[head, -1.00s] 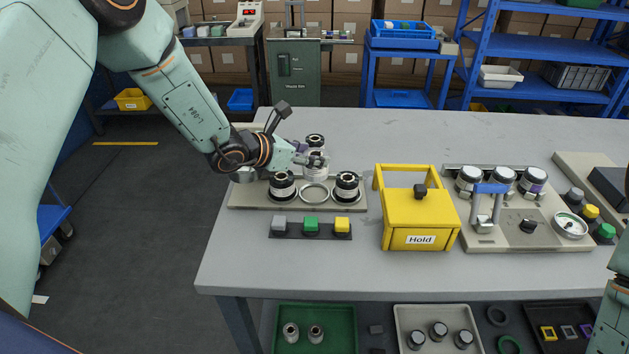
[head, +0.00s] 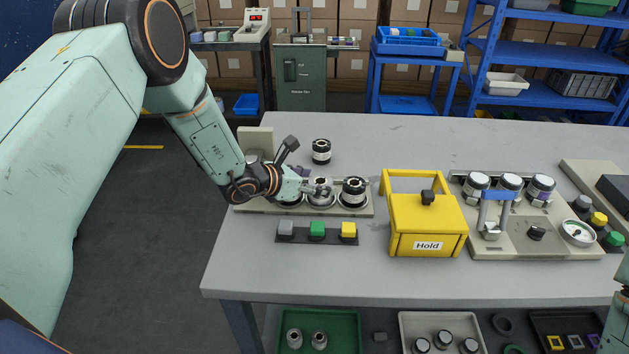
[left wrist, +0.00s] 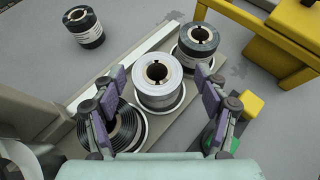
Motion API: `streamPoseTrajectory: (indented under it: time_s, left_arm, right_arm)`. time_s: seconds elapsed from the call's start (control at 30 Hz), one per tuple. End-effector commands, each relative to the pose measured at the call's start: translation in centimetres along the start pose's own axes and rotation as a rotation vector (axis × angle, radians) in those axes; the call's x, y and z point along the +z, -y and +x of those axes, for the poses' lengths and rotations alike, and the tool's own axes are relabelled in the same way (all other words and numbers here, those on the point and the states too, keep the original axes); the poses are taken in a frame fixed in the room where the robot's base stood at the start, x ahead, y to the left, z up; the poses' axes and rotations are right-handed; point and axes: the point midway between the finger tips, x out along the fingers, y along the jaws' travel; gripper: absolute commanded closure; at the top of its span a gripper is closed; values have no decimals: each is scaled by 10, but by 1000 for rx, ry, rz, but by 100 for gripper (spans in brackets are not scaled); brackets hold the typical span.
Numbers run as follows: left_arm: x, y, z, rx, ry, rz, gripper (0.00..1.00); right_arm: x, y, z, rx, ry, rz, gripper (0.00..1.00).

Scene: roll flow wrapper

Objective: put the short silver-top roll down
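The silver-top roll (left wrist: 158,72) sits upright at the middle ring seat of the pale holder plate (left wrist: 185,118), its core facing up in the left wrist view. In the head view the roll (head: 320,197) is partly hidden by my left gripper (head: 319,187). In the left wrist view, my left gripper (left wrist: 160,82) has its purple-padded fingers spread on both sides of the roll, with gaps showing. Dark rolls stand at the plate's left (left wrist: 117,130) and right (left wrist: 198,42) seats. My right gripper is not in view.
Another dark roll (head: 321,151) stands on the table behind the plate. Grey, green and yellow buttons (head: 317,231) lie in front. The yellow Hold box (head: 425,225) is close on the right, with a measuring fixture (head: 535,240) beyond it.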

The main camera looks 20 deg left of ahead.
Motion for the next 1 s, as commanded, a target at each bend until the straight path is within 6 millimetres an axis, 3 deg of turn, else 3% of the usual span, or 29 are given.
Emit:
streamPoseTrajectory:
  time_s: [0.33,0.47,1.0]
  left_arm:
    - [0,0,-1,0,0,-1,20]
    - [1,-1,-11,2,1,-3,20]
    - [2,-1,-102,2,3,-6,20]
  right_arm:
    - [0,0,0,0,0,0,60]
    - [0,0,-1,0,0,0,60]
    - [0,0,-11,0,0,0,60]
